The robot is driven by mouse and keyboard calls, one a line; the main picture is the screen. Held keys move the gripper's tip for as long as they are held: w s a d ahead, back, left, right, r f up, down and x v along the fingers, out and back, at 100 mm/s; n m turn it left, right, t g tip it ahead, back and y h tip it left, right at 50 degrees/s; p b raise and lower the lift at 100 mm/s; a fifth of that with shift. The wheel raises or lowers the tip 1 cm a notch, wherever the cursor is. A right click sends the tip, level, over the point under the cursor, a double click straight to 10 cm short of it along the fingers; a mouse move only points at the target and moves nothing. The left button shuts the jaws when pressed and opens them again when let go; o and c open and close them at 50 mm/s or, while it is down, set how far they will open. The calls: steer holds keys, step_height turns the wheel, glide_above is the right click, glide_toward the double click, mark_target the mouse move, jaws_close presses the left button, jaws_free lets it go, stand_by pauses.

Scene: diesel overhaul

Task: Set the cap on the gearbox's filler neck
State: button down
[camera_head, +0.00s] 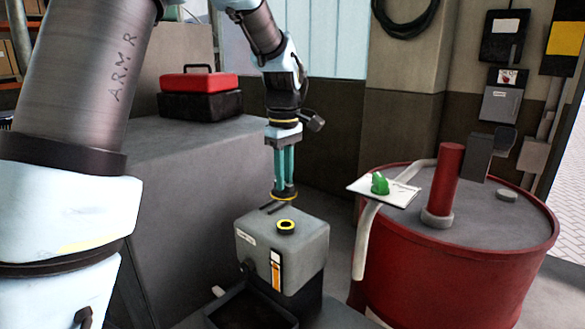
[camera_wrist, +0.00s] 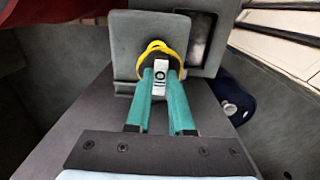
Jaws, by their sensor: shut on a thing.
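The gearbox (camera_head: 306,245) is a grey box in the middle of the head view, with an orange-and-white gauge strip on its front. Its filler neck (camera_head: 287,226) is a short dark ring with a yellow rim on top. My gripper (camera_head: 284,184) points down, its teal fingers shut on the dark, yellow-edged cap (camera_head: 285,195). The cap appears above the neck, with a visible gap between them. In the wrist view, my gripper (camera_wrist: 160,80) holds the cap (camera_wrist: 147,65) in front of the gearbox (camera_wrist: 124,35). A white piece shows between the fingers; the neck is mostly hidden behind the cap.
A dark open tray (camera_head: 247,309) sits before the gearbox. A red drum (camera_head: 440,275) at right carries a red post (camera_head: 445,180) and a white sheet (camera_head: 398,196) with a green object. A red-and-black toolbox (camera_head: 200,103) stands on the grey block (camera_head: 175,160) behind.

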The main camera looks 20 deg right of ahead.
mark_target(285, 195)
steer(key=shift+w+d, duration=0.15)
steer(key=shift+d, duration=0.05)
steer(key=shift+f, duration=0.25)
step_height(285, 195, down, 5)
steer(key=b, duration=0.4)
steer(key=shift+r+b, duration=0.15)
steer(key=shift+b, duration=0.15)
steer(key=shift+f+b, duration=0.35)
steer(key=shift+f, duration=0.5)
steer(key=shift+p, duration=0.45)
steer(key=shift+f, duration=0.55)
steer(key=c, duration=0.7)
jaws_free()
